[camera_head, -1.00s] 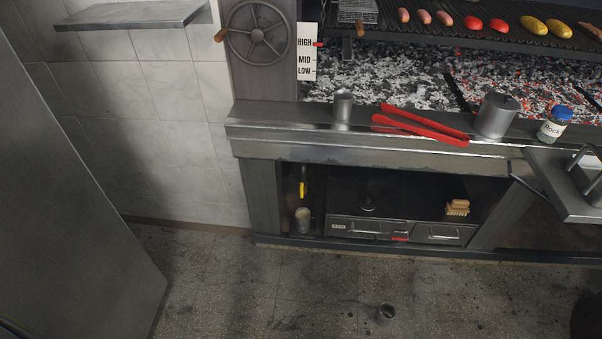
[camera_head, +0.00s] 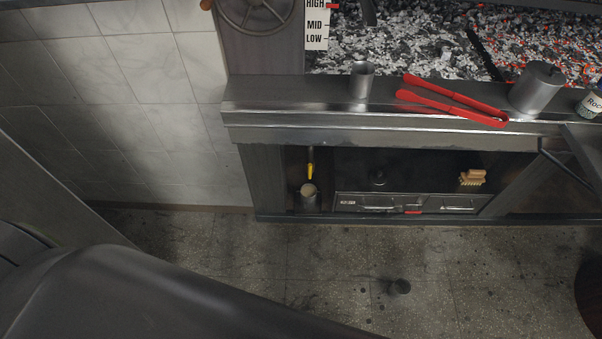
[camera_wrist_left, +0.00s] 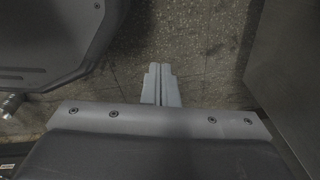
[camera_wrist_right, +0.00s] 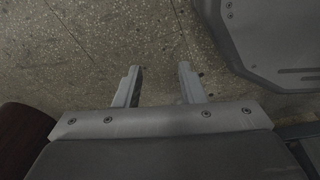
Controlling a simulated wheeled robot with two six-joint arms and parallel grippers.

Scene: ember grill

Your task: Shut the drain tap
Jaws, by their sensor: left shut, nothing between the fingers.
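The drain tap shows as a small yellow handle (camera_head: 310,170) in the head view. It points downward at the left end of the dark recess under the grill counter. A metal cup (camera_head: 309,199) stands directly below it. The tap's body is too small and dark to make out. My left gripper (camera_wrist_left: 161,83) is shut and empty above the speckled floor in the left wrist view. My right gripper (camera_wrist_right: 159,83) is open and empty above the floor in the right wrist view. Neither gripper shows in the head view, so both are well away from the tap.
The steel counter ledge (camera_head: 290,119) overhangs the recess. A brush (camera_head: 473,178) lies above the drawer (camera_head: 411,203).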

